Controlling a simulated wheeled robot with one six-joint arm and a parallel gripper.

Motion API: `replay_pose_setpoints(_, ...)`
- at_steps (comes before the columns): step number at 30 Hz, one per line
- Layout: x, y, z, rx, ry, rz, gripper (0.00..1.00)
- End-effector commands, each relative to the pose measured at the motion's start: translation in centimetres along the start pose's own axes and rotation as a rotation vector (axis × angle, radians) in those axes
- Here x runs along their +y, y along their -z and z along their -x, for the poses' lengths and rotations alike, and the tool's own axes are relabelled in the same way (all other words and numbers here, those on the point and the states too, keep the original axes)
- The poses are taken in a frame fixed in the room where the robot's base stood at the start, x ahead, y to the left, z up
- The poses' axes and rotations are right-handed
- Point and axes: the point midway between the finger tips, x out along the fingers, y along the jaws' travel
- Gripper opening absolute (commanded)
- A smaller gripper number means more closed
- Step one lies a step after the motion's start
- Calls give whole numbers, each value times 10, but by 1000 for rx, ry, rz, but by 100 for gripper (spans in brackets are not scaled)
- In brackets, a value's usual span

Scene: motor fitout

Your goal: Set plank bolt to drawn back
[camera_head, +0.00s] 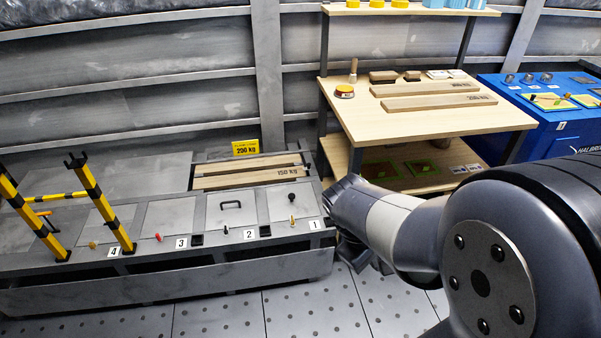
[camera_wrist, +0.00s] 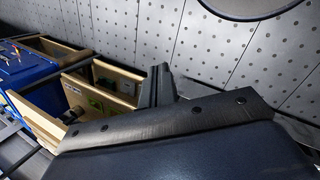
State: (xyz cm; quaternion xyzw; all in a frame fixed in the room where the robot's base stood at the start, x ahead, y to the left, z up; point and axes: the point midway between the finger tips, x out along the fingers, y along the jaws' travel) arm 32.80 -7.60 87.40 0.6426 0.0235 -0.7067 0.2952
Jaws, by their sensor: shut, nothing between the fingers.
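Two wooden planks (camera_head: 247,178), the front one marked 150 kg, lie in a rack behind the grey bench in the head view. I cannot pick out the plank bolt for certain. A black knob (camera_head: 292,198) stands on the panel by number 1, near the right end of the bench, and small coloured levers line the front edge. My gripper (camera_wrist: 160,82) is shut and empty in the wrist view. In the head view it is mostly hidden behind my arm, right of the bench end and apart from the knob.
A wooden workbench (camera_head: 420,122) with planks and small items stands behind my arm, with a lower shelf (camera_head: 440,172). A blue cabinet (camera_head: 565,130) is at the right. Yellow-black posts (camera_head: 105,205) rise from the bench at left. Studded floor (camera_head: 235,312) in front is clear.

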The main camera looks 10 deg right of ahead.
Motion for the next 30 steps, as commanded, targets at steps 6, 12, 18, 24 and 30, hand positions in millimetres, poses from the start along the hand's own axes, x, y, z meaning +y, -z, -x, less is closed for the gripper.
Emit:
replay_pose_setpoints(6,34,60,-83,-156,-152,267,0)
replay_pose_setpoints(12,61,117,-157,-298,-285,513,0)
replay_pose_setpoints(18,77,176,-240,-443,-412,760,0)
replay_pose_setpoints(24,79,230,-323,-578,-530,989,0)
replay_pose_setpoints(30,75,262,-375,-665,-609,1134,0)
